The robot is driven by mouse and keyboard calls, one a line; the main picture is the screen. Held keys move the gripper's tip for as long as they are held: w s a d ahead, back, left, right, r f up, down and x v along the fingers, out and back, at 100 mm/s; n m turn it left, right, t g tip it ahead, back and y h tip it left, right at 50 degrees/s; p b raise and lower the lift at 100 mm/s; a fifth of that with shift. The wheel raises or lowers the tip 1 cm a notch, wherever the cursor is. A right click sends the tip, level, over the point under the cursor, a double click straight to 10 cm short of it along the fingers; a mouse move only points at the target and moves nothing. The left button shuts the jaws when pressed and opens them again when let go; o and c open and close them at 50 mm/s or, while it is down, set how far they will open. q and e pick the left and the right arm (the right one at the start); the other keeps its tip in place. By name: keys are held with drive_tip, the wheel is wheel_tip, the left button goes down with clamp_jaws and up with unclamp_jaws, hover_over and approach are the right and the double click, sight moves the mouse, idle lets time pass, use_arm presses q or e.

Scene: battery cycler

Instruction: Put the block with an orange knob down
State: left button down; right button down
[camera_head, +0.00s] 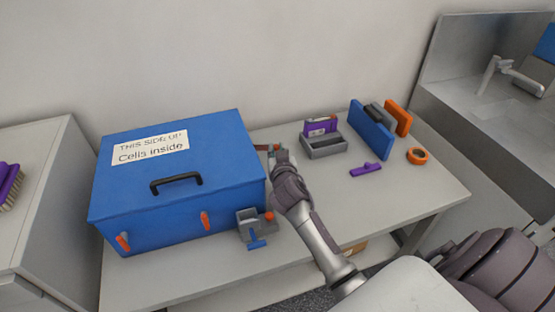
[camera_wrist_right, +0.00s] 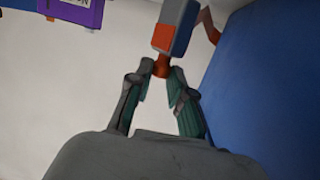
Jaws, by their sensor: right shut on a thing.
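My right gripper (camera_head: 277,154) is just right of the big blue box, over the back of the table. In the right wrist view its two fingers (camera_wrist_right: 161,78) close around a small orange knob (camera_wrist_right: 161,67). The knob belongs to a small block (camera_wrist_right: 181,28) with grey, blue and orange faces. In the head view the gripper and the box mostly hide this block. I cannot tell whether the block touches the table. My left gripper is not in view.
The blue box (camera_head: 225,160) stands close on the left. A grey fixture with an orange knob (camera_head: 247,222) sits before it. A grey holder (camera_head: 325,147) with a purple piece (camera_head: 320,126), a blue panel (camera_head: 369,131), an orange ring (camera_head: 417,156) and a purple tool (camera_head: 366,169) lie right. The table's front right is clear.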

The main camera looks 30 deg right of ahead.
wheel_tip(320, 180, down, 3)
drive_tip(key=shift+r, duration=0.1)
drive_tip(key=shift+f, duration=0.5)
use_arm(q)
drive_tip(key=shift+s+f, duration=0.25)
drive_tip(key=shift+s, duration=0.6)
use_arm(e)
drive_tip(key=shift+f, duration=0.1)
drive_tip(key=shift+f+b, duration=0.15)
drive_tip(key=shift+b, duration=0.25)
drive_tip(key=c, duration=1.1)
unclamp_jaws()
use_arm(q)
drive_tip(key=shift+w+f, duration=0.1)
use_arm(e)
drive_tip(key=shift+o, duration=0.2)
